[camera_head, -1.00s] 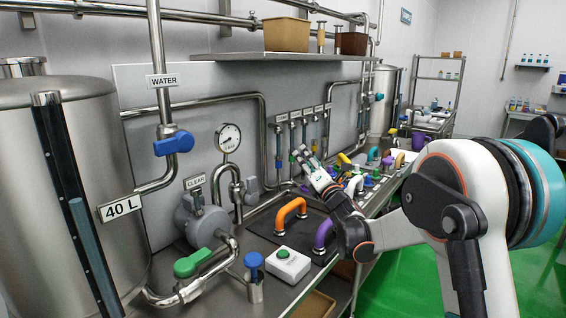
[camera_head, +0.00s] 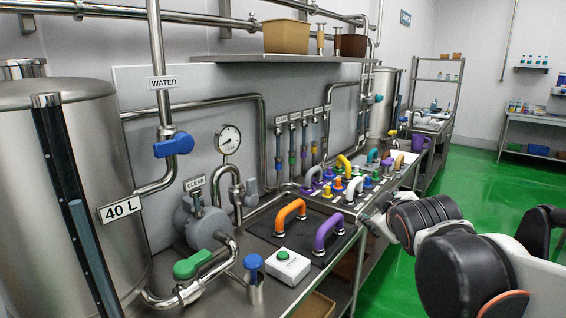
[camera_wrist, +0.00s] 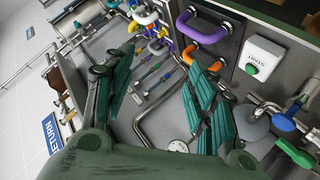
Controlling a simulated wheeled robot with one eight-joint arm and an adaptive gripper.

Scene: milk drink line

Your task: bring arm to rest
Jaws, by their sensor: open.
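My gripper (camera_wrist: 150,100) shows in the wrist view with its two green-padded fingers spread wide and nothing between them. The orange handle (camera_head: 291,214) and the purple handle (camera_head: 328,231) stand on the dark plate, and both also show in the wrist view, the orange one (camera_wrist: 223,22) and the purple one (camera_wrist: 203,62). My gripper is apart from them.
The steel bench carries a white start button box (camera_head: 287,266), a green-handled valve (camera_head: 192,264) and a blue-topped valve (camera_head: 254,264). A large steel tank (camera_head: 75,190) stands at the left. The green floor (camera_head: 480,190) is open at the right. A shelf (camera_head: 285,57) hangs above.

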